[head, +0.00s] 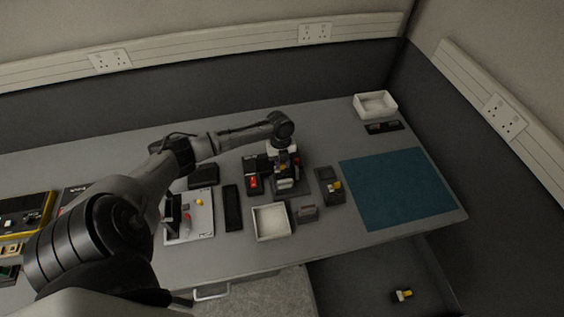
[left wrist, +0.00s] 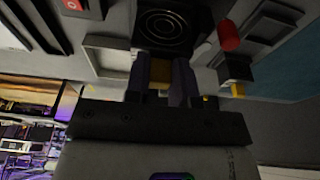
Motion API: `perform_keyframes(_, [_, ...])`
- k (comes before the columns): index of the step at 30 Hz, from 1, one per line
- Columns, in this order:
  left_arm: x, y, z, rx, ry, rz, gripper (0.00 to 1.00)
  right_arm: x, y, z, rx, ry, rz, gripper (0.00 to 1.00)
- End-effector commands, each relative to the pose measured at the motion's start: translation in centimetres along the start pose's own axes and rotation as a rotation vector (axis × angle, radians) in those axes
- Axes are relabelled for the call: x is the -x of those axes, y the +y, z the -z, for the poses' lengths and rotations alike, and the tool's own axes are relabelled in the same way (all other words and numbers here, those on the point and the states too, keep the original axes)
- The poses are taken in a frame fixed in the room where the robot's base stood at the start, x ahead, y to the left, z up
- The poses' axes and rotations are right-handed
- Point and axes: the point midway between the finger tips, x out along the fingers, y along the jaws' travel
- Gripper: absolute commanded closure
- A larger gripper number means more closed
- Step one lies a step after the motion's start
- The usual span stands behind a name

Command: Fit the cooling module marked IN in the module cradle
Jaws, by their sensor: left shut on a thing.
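My left gripper (head: 285,172) is over the middle of the bench, at a cluster of dark and light blocks. In the left wrist view its fingers (left wrist: 158,85) are shut on a yellow-orange piece (left wrist: 160,71). Just beyond the fingers is a dark square face with concentric rings (left wrist: 170,28). I cannot tell whether the yellow piece belongs to it. No IN mark is readable, so I cannot tell which part is the cooling module. The module cradle cannot be told apart from the dark stand (head: 290,187) under the gripper. My right gripper is not in view.
A black box with a red switch (head: 253,183) is left. The teal mat (head: 400,188) is clear. A yellow-topped piece (head: 402,295) lies below the bench.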

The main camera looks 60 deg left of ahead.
Motion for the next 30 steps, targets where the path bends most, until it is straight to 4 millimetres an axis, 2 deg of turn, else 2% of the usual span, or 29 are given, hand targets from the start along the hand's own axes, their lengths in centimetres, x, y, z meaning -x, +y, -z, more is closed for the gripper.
perform_keyframes(19, [-1.1,0.0,-0.2,0.0,0.0,0.0,1.0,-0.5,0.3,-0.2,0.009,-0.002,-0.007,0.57])
perform_keyframes(30, [-1.1,0.0,-0.2,0.0,0.0,0.001,1.0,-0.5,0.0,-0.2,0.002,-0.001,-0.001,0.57])
